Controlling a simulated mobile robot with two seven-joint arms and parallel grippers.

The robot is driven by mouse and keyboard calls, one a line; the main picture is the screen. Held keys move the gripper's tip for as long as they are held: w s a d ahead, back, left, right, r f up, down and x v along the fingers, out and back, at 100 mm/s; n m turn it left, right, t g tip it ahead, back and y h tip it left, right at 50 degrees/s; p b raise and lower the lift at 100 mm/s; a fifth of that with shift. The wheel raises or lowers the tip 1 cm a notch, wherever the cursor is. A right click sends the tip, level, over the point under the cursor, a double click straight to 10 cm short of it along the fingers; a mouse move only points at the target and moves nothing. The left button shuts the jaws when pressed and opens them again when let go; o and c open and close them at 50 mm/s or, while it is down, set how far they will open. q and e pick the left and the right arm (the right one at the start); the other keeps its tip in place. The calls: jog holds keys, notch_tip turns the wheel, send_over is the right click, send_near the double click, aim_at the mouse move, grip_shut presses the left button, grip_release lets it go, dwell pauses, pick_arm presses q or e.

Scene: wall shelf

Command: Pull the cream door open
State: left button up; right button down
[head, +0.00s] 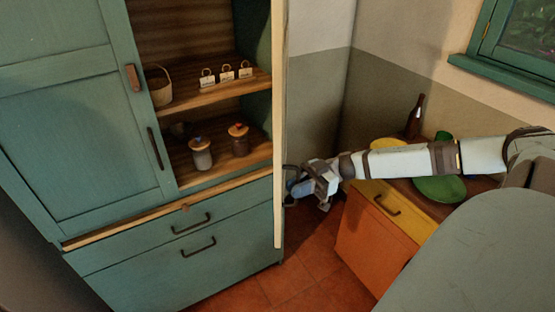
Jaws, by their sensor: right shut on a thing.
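The cream door (279,120) stands swung out from the right side of the green cupboard (90,130), seen nearly edge-on as a tall narrow strip. The open right half of the cupboard shows its shelves. My right gripper (290,192) is at the right face of the door, low down, and is shut on the door's handle. The handle is mostly hidden by the fingers. My left gripper is not in view.
The shelves hold a basket (158,86), several small tags and two lidded jars, one pale (201,154) and one brown (238,140). An orange cabinet (372,245) with a yellow drawer, plates and a bottle (415,117) stands at right beneath my arm. Tiled floor (315,268) is clear between.

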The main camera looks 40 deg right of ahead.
jog(key=s+d+n+g+p, duration=0.1)
jog(key=s+d, duration=0.3)
jog(key=d, duration=0.4)
jog(key=s+d+n+g, duration=0.1)
jog(key=s+d+g, duration=0.2)
jog(key=d, duration=0.6)
jog(key=shift+s+d+y+p, duration=0.2)
jog(key=shift+s+y+p, duration=0.15)
jog(key=shift+s, duration=0.85)
jog(key=c, duration=1.2)
grip_release()
jog(key=shift+n, duration=0.3)
jog(key=d+b, duration=0.9)
jog(key=d, duration=0.4)
jog(key=shift+d, duration=0.4)
